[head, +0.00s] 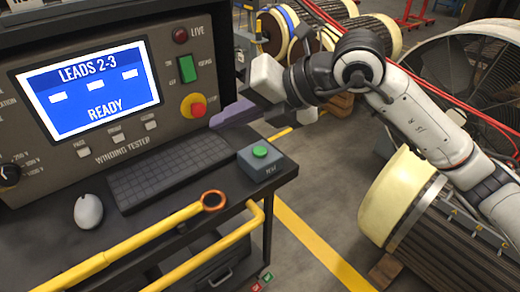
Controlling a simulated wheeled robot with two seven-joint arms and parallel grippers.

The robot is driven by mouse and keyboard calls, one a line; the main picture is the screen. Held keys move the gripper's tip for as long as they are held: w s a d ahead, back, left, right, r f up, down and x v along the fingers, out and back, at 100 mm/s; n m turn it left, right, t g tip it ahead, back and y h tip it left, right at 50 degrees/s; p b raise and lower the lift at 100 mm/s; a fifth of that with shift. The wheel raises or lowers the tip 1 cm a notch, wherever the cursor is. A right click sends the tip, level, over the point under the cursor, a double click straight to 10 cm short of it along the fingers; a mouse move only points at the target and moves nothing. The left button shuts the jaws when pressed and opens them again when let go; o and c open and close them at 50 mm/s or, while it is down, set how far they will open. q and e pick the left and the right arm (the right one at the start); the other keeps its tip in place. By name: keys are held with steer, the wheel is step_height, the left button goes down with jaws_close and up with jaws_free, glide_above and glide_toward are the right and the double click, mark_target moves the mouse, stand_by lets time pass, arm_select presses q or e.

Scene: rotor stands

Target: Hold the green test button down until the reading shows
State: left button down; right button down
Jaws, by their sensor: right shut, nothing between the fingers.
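The green test button (260,151) sits on top of a small grey box (268,168) at the right end of the tester's shelf. Nothing touches the button. The winding tester's screen (89,88) reads "LEADS 2-3", dashes and "READY". My right arm comes in from the right, and its gripper (262,84) is above and behind the button box, clear of it, pointing left toward the tester's side. The fingers are small in the picture and partly hidden. My left gripper is not in view.
A red knob on yellow (194,106) is on the panel. A large rotor (405,200) stands at right.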

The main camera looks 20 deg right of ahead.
mark_target(264, 153)
steer(key=w+d+m+t+h, duration=0.1)
steer(key=w+d+m+h, duration=0.1)
steer(key=d, duration=0.6)
steer(key=shift+w+d+r+h, duration=0.2)
steer(key=shift+w+h, duration=0.45)
steer(key=shift+h, duration=0.55)
steer(key=shift+a+f, duration=0.1)
